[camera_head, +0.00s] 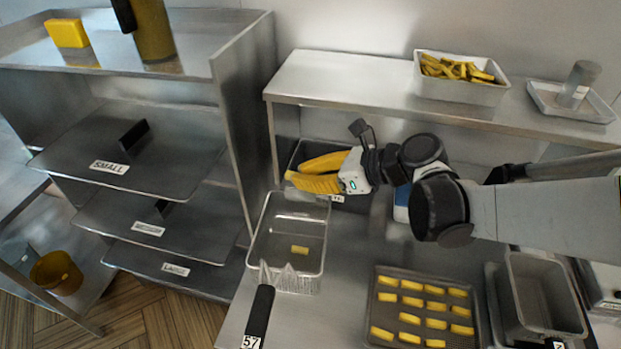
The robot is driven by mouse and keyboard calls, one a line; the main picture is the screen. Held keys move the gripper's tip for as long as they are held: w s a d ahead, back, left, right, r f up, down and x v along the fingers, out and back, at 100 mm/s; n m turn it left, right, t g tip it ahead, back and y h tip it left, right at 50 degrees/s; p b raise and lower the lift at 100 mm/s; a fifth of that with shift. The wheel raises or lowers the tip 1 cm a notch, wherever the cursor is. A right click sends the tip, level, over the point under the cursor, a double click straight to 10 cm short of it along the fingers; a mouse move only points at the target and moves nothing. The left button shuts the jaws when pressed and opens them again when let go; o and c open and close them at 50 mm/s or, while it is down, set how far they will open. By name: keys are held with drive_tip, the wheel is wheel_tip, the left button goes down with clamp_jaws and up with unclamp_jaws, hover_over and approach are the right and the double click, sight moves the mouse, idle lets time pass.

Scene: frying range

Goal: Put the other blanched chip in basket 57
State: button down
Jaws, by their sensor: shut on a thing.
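Basket 57 (254,232) is a wire basket with a black handle tagged 57 at the front. One yellow blanched chip (299,250) lies on its floor, right of the middle. My gripper (297,174), with yellow fingers, is above the far end of the basket, pointing left. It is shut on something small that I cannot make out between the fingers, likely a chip. A dark tray (374,292) of several chips in rows sits to the right of the basket.
A white container (460,93) of fries stands on the raised shelf (340,85) behind. A grey bin (542,295) is right of the tray. Racks labelled SMALL (110,166) and LARGE (176,269) stand to the left.

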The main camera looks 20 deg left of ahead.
drive_tip(key=shift+w+a+r, duration=0.1)
drive_tip(key=shift+a+r, duration=0.05)
drive_tip(key=shift+a, duration=0.05)
wheel_tip(320, 180, down, 6)
drive_tip(key=b, duration=0.4)
drive_tip(key=c, duration=1.5)
unclamp_jaws()
drive_tip(key=shift+o, duration=0.2)
drive_tip(key=shift+d+r, duration=0.1)
drive_tip(key=shift+d, duration=0.05)
drive_tip(key=v, duration=1.1)
drive_tip(key=shift+d+r, duration=0.2)
drive_tip(key=shift+d, duration=0.15)
